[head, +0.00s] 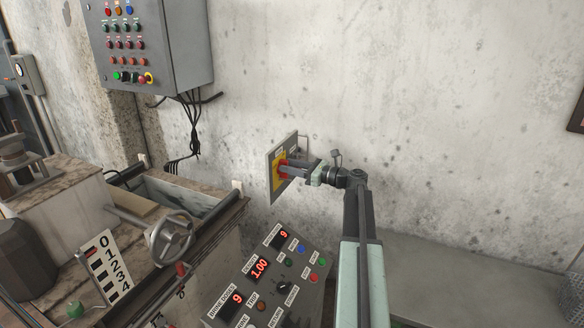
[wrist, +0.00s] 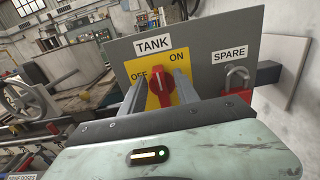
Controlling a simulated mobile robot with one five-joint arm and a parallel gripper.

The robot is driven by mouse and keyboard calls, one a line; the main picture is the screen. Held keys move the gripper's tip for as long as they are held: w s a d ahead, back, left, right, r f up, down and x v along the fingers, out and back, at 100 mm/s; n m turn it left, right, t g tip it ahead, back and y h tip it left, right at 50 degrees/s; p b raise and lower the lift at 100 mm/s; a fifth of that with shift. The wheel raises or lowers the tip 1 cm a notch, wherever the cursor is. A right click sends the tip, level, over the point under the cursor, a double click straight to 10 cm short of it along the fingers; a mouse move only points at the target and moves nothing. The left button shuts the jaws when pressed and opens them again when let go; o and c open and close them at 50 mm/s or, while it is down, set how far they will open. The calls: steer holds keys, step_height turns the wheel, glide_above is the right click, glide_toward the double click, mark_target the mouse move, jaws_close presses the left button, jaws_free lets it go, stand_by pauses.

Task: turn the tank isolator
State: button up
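The tank isolator is a red knob (wrist: 161,88) on a yellow plate (wrist: 148,66) marked OFF at left and ON at right, under a TANK label (wrist: 153,44). The knob stands roughly upright in the wrist view, between the two words. My gripper (wrist: 161,80) has its fingers apart, one on each side of the knob; I cannot tell whether they touch it. In the head view, my gripper (head: 290,168) is at the isolator's grey panel (head: 272,178) by the wall, and the fingers partly hide the yellow plate.
A SPARE label (wrist: 229,55) and a red padlock (wrist: 234,82) are right of the knob on the same panel. A control console (head: 262,270) with red displays stands below my arm. A handwheel (head: 172,240) is at left. A control cabinet (head: 150,45) hangs above left.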

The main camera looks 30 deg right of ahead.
jaws_close()
steer(key=shift+d, duration=0.1)
steer(key=shift+s+a+n, duration=0.1)
steer(key=shift+a+n, duration=0.05)
steer(key=shift+n, duration=0.7)
steer(key=shift+s+a+n, duration=0.1)
steer(key=shift+a+n, duration=0.05)
steer(key=shift+n, duration=0.7)
steer(key=shift+s+a+f+n+b, duration=0.1)
steer(key=shift+a+f+n+b, duration=0.15)
steer(key=shift+n, duration=2.15)
steer(key=shift+s+a+f+n+b, duration=0.15)
steer(key=shift+f+n+b, duration=0.25)
steer(key=shift+n, duration=2)
steer(key=shift+s+a+f+n+b, duration=0.1)
steer(key=shift+a+f+n+b, duration=0.15)
steer(key=shift+n, duration=2.15)
